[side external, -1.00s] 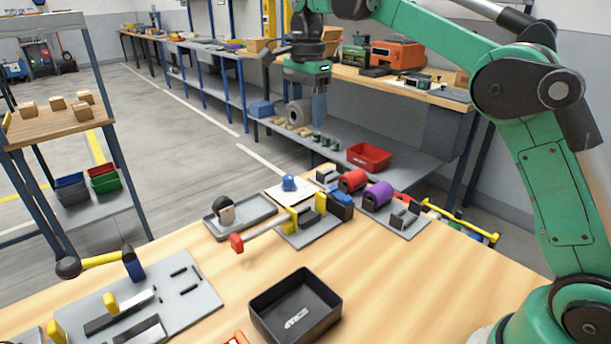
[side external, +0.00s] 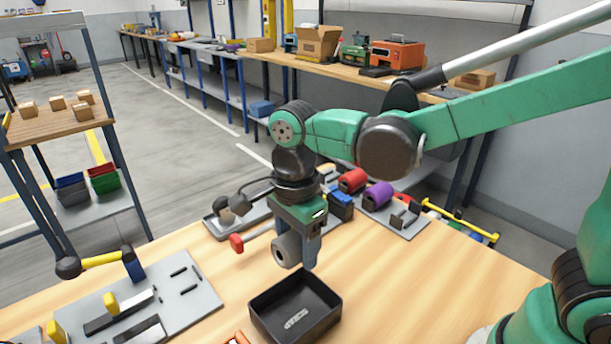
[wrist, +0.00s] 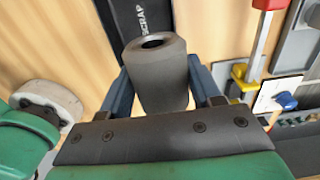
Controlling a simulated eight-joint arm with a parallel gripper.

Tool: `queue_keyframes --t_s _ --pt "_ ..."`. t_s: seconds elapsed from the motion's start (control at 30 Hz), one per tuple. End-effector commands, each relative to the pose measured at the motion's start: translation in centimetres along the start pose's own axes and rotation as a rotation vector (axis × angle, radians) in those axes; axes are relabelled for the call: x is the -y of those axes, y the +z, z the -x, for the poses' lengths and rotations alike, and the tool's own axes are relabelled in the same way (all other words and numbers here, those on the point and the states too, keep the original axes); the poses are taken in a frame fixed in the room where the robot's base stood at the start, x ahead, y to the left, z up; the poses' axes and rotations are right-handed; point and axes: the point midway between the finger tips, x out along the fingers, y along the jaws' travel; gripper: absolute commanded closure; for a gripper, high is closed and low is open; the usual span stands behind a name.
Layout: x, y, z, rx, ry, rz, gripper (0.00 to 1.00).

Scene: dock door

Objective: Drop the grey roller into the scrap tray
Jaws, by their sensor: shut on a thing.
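The grey roller (side external: 287,250) is a short cylinder with a hole in its end. My gripper (side external: 298,258) is shut on it and holds it in the air, just behind and above the scrap tray. The roller also shows in the wrist view (wrist: 159,75), between the two blue-grey fingers. The scrap tray (side external: 268,295) is a black open box at the front of the wooden table. In the wrist view the tray (wrist: 146,17) shows behind the roller, with the word SCRAP on it, partly hidden by the roller.
A grey board with tools and yellow grips (side external: 190,285) lies left of the tray. A red-ended handle (side external: 237,243) sticks out behind the tray. The table to the tray's right is clear.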

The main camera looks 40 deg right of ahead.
Motion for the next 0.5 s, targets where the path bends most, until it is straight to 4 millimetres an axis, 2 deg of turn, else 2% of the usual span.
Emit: queue_keyframes --t_s 0.03,0.13,0.27,0.5 --pt "-0.9 0.2 -0.5 0.000 0.000 0.003 1.00" --pt "-2.0 0.4 -1.2 0.000 0.000 0.002 1.00" --pt "-2.2 0.4 -2.2 0.000 0.000 0.000 1.00" --pt "-2.1 0.4 -5.1 0.000 0.000 0.000 1.00"
